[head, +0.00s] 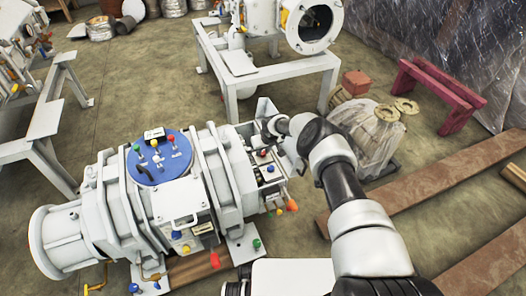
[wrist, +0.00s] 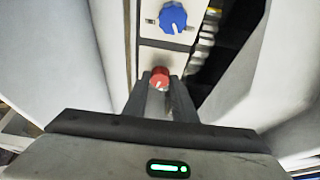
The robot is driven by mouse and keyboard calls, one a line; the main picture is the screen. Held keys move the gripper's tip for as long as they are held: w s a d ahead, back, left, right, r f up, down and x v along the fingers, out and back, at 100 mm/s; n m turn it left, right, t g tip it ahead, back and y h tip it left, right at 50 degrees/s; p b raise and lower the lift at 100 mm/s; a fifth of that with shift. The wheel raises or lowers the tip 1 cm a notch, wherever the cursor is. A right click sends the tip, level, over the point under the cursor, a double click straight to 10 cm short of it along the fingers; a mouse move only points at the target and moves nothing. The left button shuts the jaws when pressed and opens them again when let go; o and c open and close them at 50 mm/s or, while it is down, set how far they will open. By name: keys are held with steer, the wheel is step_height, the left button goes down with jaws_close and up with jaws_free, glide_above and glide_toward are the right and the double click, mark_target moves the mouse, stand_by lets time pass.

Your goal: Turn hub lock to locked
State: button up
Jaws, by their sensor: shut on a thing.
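A white vacuum machine (head: 112,200) with a blue round cover (head: 160,170) stands on the left in the head view. The arm's end reaches the machine's right end, where a panel with small colored knobs shows. In the wrist view, a red knob (wrist: 160,74) sits on a light panel. My gripper (wrist: 160,86) is shut on this red knob, with a finger on either side of it. A blue knob (wrist: 173,17) with a white mark sits on the plate just above. I cannot read which knob is the hub lock; its label does not show.
Large white housings flank the panel closely in the wrist view. A white frame table (head: 285,75) with another machine stands behind. A wrapped bundle (head: 368,140), a red bench (head: 440,88) and wooden planks (head: 410,195) lie to the right. Bare floor shows at upper left.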

steer(key=n+y, duration=0.1)
steer(key=n, duration=0.2)
steer(key=shift+d+n+g, duration=0.15)
steer(key=shift+n+g, duration=0.25)
steer(key=shift+d+f+n, duration=0.2)
steer(key=shift+f+n, duration=0.05)
steer(key=shift+n, duration=0.15)
steer(key=shift+n+y, duration=0.3)
steer(key=shift+r+n, duration=0.1)
steer(key=shift+n, duration=0.2)
steer(key=o, duration=1)
steer(key=shift+o, duration=0.2)
steer(key=shift+a+r, duration=0.1)
